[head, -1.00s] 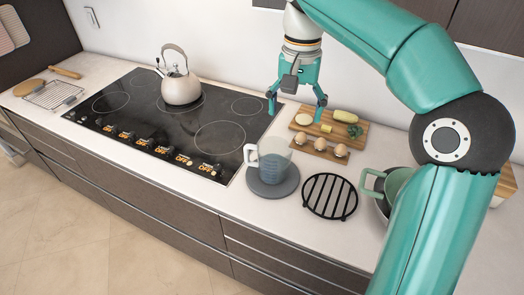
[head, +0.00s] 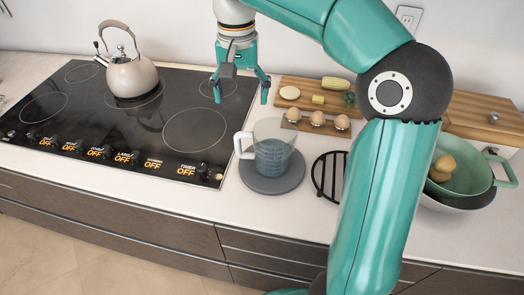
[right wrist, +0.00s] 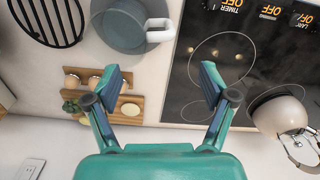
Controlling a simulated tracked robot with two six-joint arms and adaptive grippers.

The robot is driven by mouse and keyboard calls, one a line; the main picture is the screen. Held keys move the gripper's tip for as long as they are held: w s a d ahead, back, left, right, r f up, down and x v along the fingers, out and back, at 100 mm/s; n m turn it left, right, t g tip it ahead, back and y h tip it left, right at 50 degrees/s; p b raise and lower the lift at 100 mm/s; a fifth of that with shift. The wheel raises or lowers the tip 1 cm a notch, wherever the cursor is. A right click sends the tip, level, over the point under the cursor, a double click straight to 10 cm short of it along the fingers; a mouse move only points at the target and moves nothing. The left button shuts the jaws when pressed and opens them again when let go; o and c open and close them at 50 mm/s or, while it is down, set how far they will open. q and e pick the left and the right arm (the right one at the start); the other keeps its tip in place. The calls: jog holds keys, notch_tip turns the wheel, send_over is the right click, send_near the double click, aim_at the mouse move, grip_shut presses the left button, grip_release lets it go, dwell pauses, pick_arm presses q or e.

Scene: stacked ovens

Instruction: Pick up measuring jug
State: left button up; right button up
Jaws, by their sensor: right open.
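The measuring jug (head: 272,152) is clear with blue markings and a white handle on its left side. It stands upright on a round grey mat (head: 273,185) right of the cooktop. In the right wrist view the jug (right wrist: 122,22) is at the top, its white handle toward the cooktop. My right gripper (head: 241,97) is open and empty, above and behind the jug, near the cooktop's right edge. In the right wrist view its two fingers (right wrist: 160,80) are spread apart with nothing between them. My left gripper is not in view.
A cooktop (head: 195,130) with a kettle (head: 132,76) lies to the left. Behind the jug are a cutting board (head: 375,110) with food and a small board of eggs (head: 318,120). A black trivet (head: 322,175) and a green colander (head: 470,170) are to the right.

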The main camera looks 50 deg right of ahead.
aim_at(243, 132)
notch_tip(243, 132, down, 9)
jog(key=shift+r+b, duration=0.2)
jog(key=shift+b, duration=0.25)
jog(key=shift+w+d+f, duration=0.1)
jog(key=shift+w+f, duration=0.05)
jog(key=shift+f, duration=1.2)
jog(key=shift+w+d+f, duration=0.1)
jog(key=shift+f, duration=1.2)
grip_shut()
